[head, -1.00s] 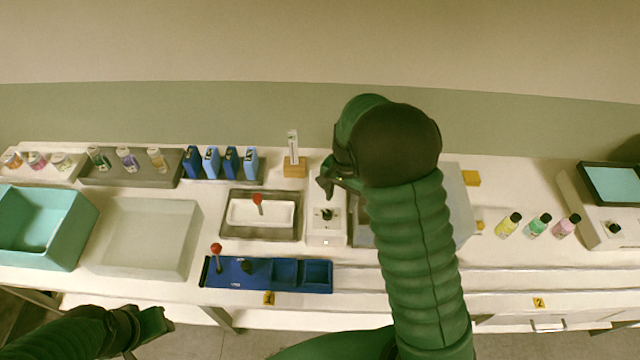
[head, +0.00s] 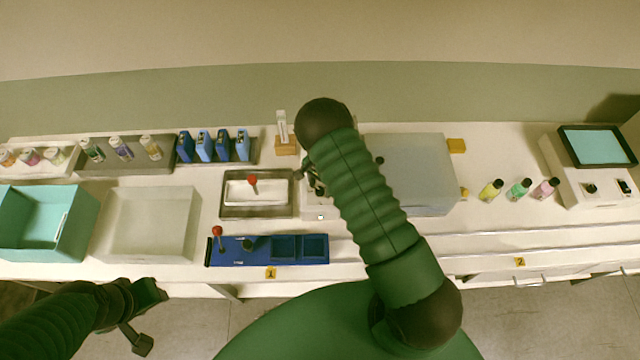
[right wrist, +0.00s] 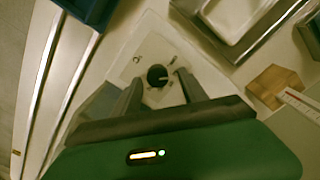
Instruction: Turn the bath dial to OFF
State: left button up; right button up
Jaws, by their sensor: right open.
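The bath dial (right wrist: 157,75) is a round black knob with a pale pointer line on a white panel (right wrist: 138,48) in the right wrist view. Small marks are printed around it, too small to read. My right gripper (right wrist: 158,80) is open, one finger on each side of the dial; I cannot tell if they touch it. In the head view my right gripper (head: 312,180) is over the panel, and my arm and gripper mostly hide the dial. My left gripper (head: 145,305) is at the lower left, off the table's front edge, with no object seen in it.
A metal tray with a red-knobbed white lid (head: 258,208) stands left of the panel, a grey box (head: 415,170) right of it. A wooden block (head: 286,146) is behind. A blue rack (head: 268,262) is in front. Several bottles (head: 520,188) and a screen unit (head: 597,147) stand right.

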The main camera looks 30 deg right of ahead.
jog(key=shift+s, duration=0.1)
jog(key=shift+s+a, duration=0.15)
jog(key=shift+a, duration=0.2)
jog(key=c, duration=0.6)
jog(key=shift+d, duration=0.1)
jog(key=c, duration=0.5)
pick_arm(q)
jog(key=shift+s+a, duration=0.2)
jog(key=shift+s, duration=0.15)
pick_arm(e)
jog(key=shift+d, duration=0.15)
